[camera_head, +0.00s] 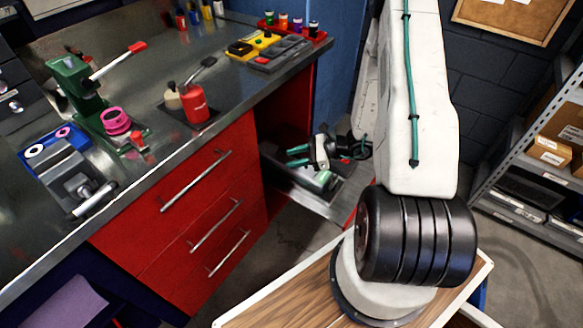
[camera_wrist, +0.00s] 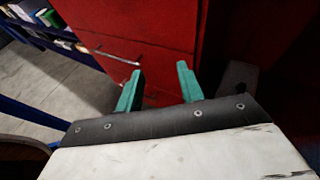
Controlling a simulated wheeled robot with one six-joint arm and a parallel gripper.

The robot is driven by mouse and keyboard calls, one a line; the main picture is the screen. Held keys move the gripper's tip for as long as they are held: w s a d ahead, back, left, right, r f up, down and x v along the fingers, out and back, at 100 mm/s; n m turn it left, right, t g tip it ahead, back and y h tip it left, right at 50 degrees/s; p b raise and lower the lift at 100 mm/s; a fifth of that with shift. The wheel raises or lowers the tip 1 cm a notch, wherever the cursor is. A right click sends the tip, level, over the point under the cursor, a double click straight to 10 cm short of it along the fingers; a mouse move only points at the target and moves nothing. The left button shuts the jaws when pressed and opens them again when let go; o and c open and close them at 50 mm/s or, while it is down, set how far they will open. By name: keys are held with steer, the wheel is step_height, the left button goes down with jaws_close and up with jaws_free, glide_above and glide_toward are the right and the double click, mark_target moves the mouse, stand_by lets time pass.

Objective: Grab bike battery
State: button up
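My gripper (camera_head: 292,156) reaches into the open bay right of the red drawers in the head view. Its two teal fingers point left and stand apart with nothing between them. In the wrist view my gripper (camera_wrist: 158,85) is also open and empty, facing red drawer fronts. A dark grey object (camera_wrist: 238,78) stands just right of the right finger, partly in shadow; I cannot tell whether it is the bike battery. On the bay's low metal shelf (camera_head: 340,206), dark shapes lie below my gripper, partly hidden by it. I cannot clearly identify a bike battery in either view.
The red drawer cabinet (camera_head: 185,220) with metal handles borders the bay on the left. The steel benchtop (camera_head: 150,75) above carries a green press (camera_head: 80,90), a red bottle (camera_head: 196,103) and a red tray (camera_head: 290,27). A storage rack (camera_head: 520,180) stands at right.

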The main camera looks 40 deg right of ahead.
steer(key=w+d+f+m+t+h, duration=0.1)
steer(key=d+f+m+h, duration=0.1)
steer(key=d+f, duration=0.1)
steer(key=w+d+f+m+t+h, duration=0.1)
steer(key=d+f+m+h, duration=0.1)
steer(key=d+f, duration=0.1)
steer(key=w+d+f+m+t+h, duration=0.1)
steer(key=d+f+m+t+h, duration=0.1)
steer(key=d+f+m, duration=0.1)
steer(key=shift+w+d+f+h, duration=0.15)
steer(key=shift+w+f+h, duration=0.15)
steer(key=shift+w+f, duration=0.1)
steer(key=x, duration=0.7)
steer(key=shift+w+d+f, duration=0.15)
steer(key=shift+w+d, duration=0.05)
steer(key=shift+w, duration=0.15)
jaws_close()
steer(key=shift+w+d, duration=0.1)
